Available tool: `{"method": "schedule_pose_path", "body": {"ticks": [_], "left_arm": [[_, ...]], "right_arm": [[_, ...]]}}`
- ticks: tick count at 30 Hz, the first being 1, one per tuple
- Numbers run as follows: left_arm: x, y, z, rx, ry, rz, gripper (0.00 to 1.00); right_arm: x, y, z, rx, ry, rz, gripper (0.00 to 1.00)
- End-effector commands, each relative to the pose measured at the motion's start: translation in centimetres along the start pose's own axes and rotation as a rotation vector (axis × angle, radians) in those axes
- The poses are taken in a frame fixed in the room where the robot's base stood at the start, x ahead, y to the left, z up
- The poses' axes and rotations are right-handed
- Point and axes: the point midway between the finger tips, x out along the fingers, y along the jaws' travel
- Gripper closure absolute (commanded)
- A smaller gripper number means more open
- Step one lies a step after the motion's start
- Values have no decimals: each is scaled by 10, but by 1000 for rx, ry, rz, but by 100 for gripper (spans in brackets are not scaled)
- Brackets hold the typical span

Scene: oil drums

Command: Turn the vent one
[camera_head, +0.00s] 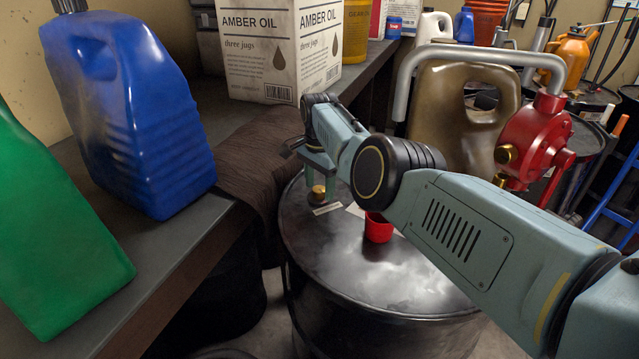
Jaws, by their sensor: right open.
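The black drum (400,285) stands in the middle of the camera_head view. Its shiny lid bears a small brass fitting (318,193) near the back left edge, likely the vent, and a red cup-shaped piece (378,228) nearer the middle. My right gripper (320,187) points down at the brass fitting, with its fingers apart on either side of it. I cannot tell whether the fingers touch it. A pale label lies on the lid next to the fitting. My right arm hides the back right of the lid. My left gripper is out of view.
A bench at the left bears a blue jug (130,110), a green jug (50,235) and an Amber Oil box (285,50). A dark cloth (255,150) hangs over its edge. A red pump (535,140) and a brown jug (450,115) stand at right.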

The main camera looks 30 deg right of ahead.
Motion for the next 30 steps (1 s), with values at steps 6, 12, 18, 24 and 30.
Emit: {"method": "schedule_pose_path", "body": {"ticks": [6,12,18,24,30], "left_arm": [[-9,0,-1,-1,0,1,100],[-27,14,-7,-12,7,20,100],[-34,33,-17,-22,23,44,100],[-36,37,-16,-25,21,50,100],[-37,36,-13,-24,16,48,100]], "right_arm": [[-14,-1,0,-1,0,-2,46],[-56,-1,0,0,2,-4,46],[-98,0,0,0,1,-2,46],[-126,0,0,0,1,-2,46],[-134,0,0,0,0,0,46]]}}
